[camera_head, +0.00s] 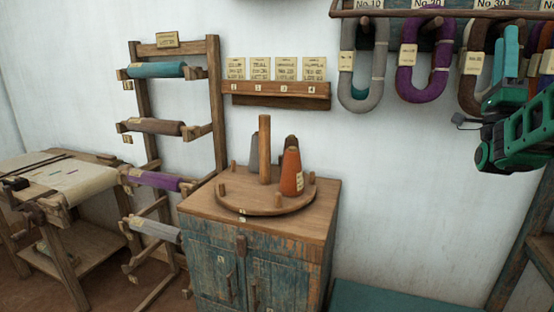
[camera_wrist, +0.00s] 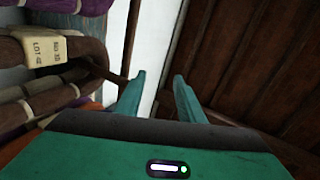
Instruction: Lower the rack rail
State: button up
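A wooden rack rail (camera_head: 400,13) runs along the top right of the head view, cut off by the frame edge. Yarn hanks hang below it, including a grey one (camera_head: 362,70), a purple one (camera_head: 425,62) and a brown one (camera_head: 474,70). My teal gripper (camera_wrist: 159,76) shows in the wrist view with its two fingers apart and nothing between them. It points up toward the dark ceiling boards. Tagged hanks (camera_wrist: 50,55) are to its left. In the head view my arm is at the right edge, in front of the rightmost hanks. How the rail is held up is not visible.
A cabinet (camera_head: 258,262) carries a round wooden board (camera_head: 232,198) with an orange cone (camera_head: 291,172). A wooden stand (camera_head: 217,100) with cloth rolls is at the left, beside a low table (camera_head: 95,245). A card shelf (camera_head: 285,98) is on the wall. The wall below the hanks is clear.

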jog(key=w+d+f+n+g+y, duration=0.1)
jog(key=w+d+f+n+g, duration=0.1)
jog(key=f+g, duration=0.3)
jog(key=w+d+f+n+g+y, duration=0.1)
jog(key=w+d+f+n+g, duration=0.1)
jog(key=w+f+g, duration=0.3)
jog(key=s+f+n+g+y, duration=0.2)
jog(key=s+f+g, duration=0.15)
jog(key=f, duration=0.55)
jog(key=s+f+n+g+y, duration=0.25)
jog(key=s+f, duration=0.25)
jog(key=f, duration=0.4)
jog(key=s+a+f+n+g+y, duration=0.1)
jog(key=s+a+f+n+g, duration=0.15)
jog(key=s+f, duration=0.4)
jog(key=s+a+f+n+g+y, duration=0.1)
jog(key=s+a+f+g, duration=0.3)
jog(key=s+f, duration=0.25)
jog(key=s+a+f+n+g+y, duration=0.1)
jog(key=s+a+f+g, duration=0.1)
jog(key=s, duration=0.8)
jog(key=s+a+f+n+g+y, duration=0.2)
jog(key=s+a+g, duration=0.3)
jog(key=s, duration=0.4)
jog(key=shift+s+a+f, duration=0.4)
jog(key=shift+a+f, duration=0.25)
jog(key=shift+a, duration=0.25)
jog(key=shift+y, duration=0.25)
